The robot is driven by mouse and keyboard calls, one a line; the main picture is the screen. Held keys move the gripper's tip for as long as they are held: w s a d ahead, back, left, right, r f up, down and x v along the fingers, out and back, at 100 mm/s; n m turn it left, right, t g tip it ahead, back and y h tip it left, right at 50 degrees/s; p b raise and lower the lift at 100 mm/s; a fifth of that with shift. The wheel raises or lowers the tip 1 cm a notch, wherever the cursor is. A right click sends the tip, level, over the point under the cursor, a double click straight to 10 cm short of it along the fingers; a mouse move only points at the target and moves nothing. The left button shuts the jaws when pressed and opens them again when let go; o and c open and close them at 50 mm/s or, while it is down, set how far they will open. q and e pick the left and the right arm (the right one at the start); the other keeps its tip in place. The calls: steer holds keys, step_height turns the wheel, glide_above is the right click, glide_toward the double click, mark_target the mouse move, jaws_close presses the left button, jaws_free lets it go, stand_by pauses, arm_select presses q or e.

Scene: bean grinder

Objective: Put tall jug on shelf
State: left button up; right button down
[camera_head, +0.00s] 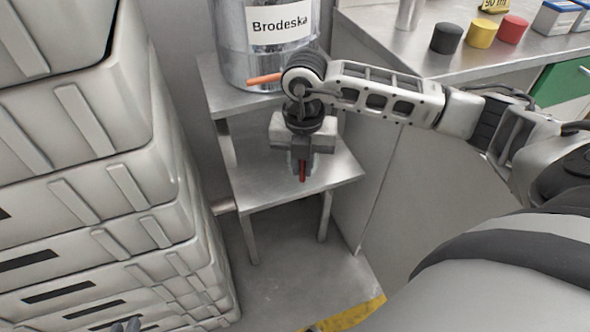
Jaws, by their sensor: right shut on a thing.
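A tall shiny metal vessel (235,45) labelled "Brodeska" stands upright on the upper step of a metal two-step shelf (338,174). It is the only jug-like thing clearly in view, with its top cut off by the frame. An orange bar (262,79) shows in front of its lower part, partly behind my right wrist. My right gripper (301,168) points down over the lower step, shut on a narrow red thing (302,173) that is mostly hidden by the fingers. A dark tip at the bottom left edge looks like my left gripper (126,326); its jaws cannot be made out.
Stacked grey crates (120,195) fill the left side. A metal counter (385,48) at upper right holds black (446,39), yellow (482,33) and red (512,29) pots. The floor (295,265) below the shelf is clear, with a yellow stripe (345,316) in front.

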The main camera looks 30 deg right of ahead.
arm_select(q)
steer(key=shift+d+f, duration=0.25)
steer(key=shift+f, duration=0.2)
arm_select(e)
steer(key=f, duration=0.1)
steer(key=w+f, duration=0.1)
steer(key=f, duration=0.1)
steer(key=shift+w+a+f, duration=0.2)
steer(key=shift+w+a, duration=0.05)
steer(key=shift+a, duration=0.1)
steer(key=shift+f+b, duration=0.2)
steer(key=shift+b, duration=0.15)
steer(key=c, duration=1.5)
jaws_free()
arm_select(q)
steer(key=shift+f, duration=0.25)
arm_select(e)
steer(key=shift+o, duration=0.2)
arm_select(q)
steer(key=shift+w+r, duration=0.1)
arm_select(e)
steer(key=shift+r, duration=0.15)
